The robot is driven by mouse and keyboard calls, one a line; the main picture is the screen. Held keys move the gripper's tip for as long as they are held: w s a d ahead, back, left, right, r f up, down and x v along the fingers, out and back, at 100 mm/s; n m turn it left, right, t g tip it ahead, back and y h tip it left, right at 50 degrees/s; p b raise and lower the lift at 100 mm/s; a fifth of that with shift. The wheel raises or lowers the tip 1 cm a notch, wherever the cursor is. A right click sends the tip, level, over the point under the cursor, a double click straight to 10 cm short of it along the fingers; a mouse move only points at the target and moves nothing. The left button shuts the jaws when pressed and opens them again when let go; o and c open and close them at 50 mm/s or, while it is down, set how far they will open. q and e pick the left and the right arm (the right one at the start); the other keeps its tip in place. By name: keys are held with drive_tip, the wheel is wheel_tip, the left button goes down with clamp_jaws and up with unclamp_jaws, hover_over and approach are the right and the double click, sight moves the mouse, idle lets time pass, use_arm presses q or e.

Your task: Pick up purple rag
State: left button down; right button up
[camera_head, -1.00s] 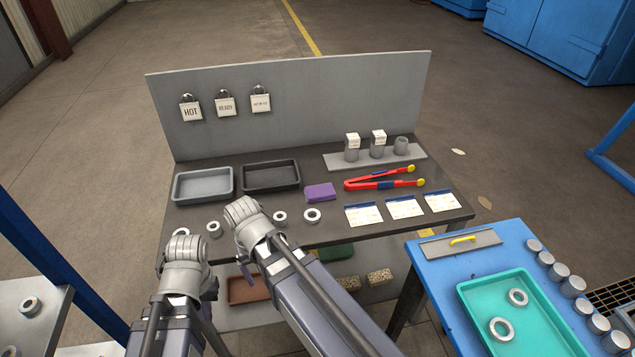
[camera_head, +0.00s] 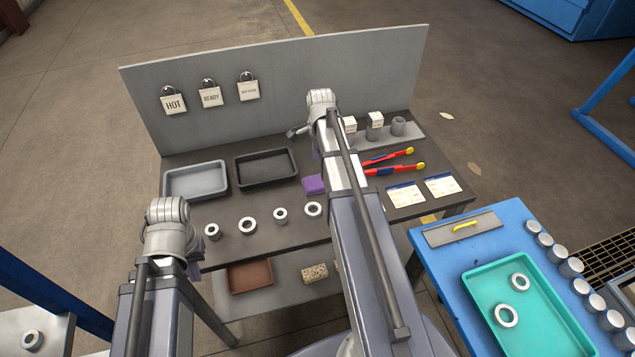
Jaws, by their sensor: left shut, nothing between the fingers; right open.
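The purple rag (camera_head: 313,185) lies folded on the dark bench top, right of the black tray. Its right side is hidden behind my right arm. My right gripper (camera_head: 301,132) is out over the back of the bench, beyond the rag, open and empty; the wrist hides part of it. My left gripper (camera_head: 195,268) is low at the front left edge of the bench, well away from the rag. It is shut with nothing in it, and mostly hidden by its wrist.
A grey tray (camera_head: 195,197) and the black tray (camera_head: 290,180) stand left of the rag. Several metal rings (camera_head: 247,225) line the front. Red tongs (camera_head: 405,170), cards (camera_head: 442,186) and a shelf of small cylinders (camera_head: 418,135) are to the right. An upright back panel (camera_head: 300,68) closes the rear.

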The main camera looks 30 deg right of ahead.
sight(320, 181)
drive_tip(key=shift+f+b, duration=3.5)
drive_tip(key=shift+f, duration=0.3)
drive_tip(key=shift+r, duration=0.1)
drive_tip(key=shift+c, duration=0.2)
drive_tip(key=c, duration=1.1)
drive_tip(key=shift+c, duration=0.2)
wheel_tip(320, 181, up, 10)
drive_tip(key=p, duration=1)
